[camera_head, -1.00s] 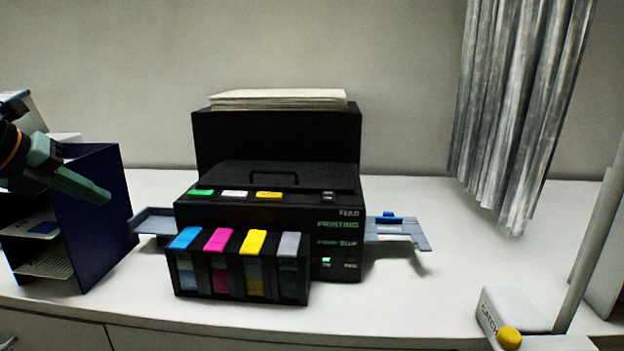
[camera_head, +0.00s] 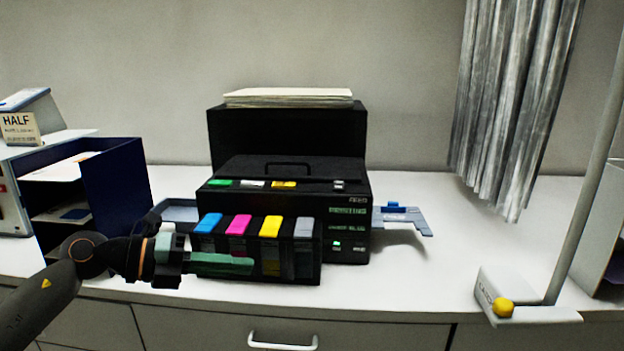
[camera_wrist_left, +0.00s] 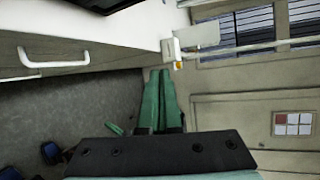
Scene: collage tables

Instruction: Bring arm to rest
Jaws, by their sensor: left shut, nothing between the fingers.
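My left gripper (camera_head: 250,264) has green fingers and comes in from the lower left in the head view. It is in front of the ink tank block (camera_head: 305,268) of the black printer (camera_head: 285,135) and hides part of the tanks. In the left wrist view its fingers (camera_wrist_left: 158,75) lie side by side, shut and empty. That view shows the floor and the counter's drawer front beyond them. I cannot tell from the head view whether the fingers touch the tank block. My right gripper is not in view.
A dark blue sorter (camera_head: 122,183) stands left on the white counter (camera_head: 430,285). A blue-grey tray (camera_head: 405,217) juts from the printer's right side. A stand with a yellow knob (camera_head: 503,307) is at the right front. A grey curtain (camera_head: 512,100) hangs above. A drawer handle (camera_head: 283,343) sticks out below.

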